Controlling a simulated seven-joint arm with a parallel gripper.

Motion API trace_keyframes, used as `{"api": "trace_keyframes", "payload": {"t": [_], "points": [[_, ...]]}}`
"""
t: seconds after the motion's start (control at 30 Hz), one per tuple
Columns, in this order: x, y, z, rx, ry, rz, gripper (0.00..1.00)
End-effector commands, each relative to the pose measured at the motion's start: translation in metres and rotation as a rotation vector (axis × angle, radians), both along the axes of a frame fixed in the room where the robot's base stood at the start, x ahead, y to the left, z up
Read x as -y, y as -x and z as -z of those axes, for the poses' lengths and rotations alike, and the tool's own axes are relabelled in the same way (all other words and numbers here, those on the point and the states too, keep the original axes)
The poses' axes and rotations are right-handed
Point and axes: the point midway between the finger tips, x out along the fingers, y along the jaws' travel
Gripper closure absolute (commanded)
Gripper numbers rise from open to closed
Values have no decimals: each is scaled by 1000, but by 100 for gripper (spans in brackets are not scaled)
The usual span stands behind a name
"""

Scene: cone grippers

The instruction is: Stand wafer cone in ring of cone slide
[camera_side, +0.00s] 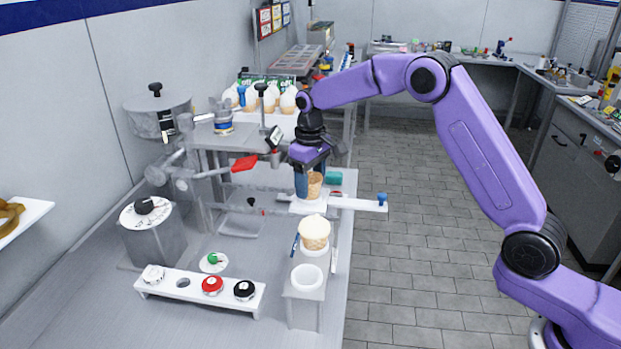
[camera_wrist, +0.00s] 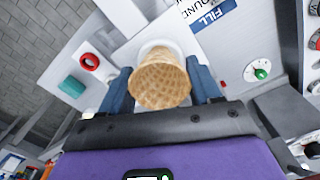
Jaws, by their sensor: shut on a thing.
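The tan wafer cone (camera_side: 314,187) is upright between the blue fingers of my gripper (camera_side: 312,180), which is shut on it. In the wrist view the cone (camera_wrist: 160,84) has its wide end towards the camera, with a finger on each side of my gripper (camera_wrist: 161,90). The white cone slide (camera_side: 355,203) runs to the right below the cone and ends in a blue knob (camera_side: 382,198). A white ring (camera_wrist: 160,46) shows behind the cone in the wrist view. The cone's lower end is at the ring; I cannot tell whether it is seated inside.
A filled cone (camera_side: 314,233) and an empty white holder (camera_side: 307,277) stand in front of the slide. A red-handled lever (camera_side: 244,163) is at the left. A white rack (camera_side: 200,291) with coloured knobs is at front left. A teal block (camera_wrist: 72,87) lies nearby.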

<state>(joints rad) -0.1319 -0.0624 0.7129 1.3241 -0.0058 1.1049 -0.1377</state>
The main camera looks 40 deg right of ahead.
Motion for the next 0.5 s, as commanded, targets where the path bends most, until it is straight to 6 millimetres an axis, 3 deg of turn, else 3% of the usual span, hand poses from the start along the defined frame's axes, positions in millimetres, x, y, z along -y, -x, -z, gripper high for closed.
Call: {"api": "trace_keyframes", "payload": {"t": [0.33, 0.37, 0.4, 0.43, 0.5], "points": [[0, 0, 9, -1, 0, 0, 50], [0, 0, 9, -1, 0, 0, 28], [0, 0, 9, -1, 0, 0, 15], [0, 0, 9, -1, 0, 0, 8], [0, 0, 9, -1, 0, 0, 8]]}}
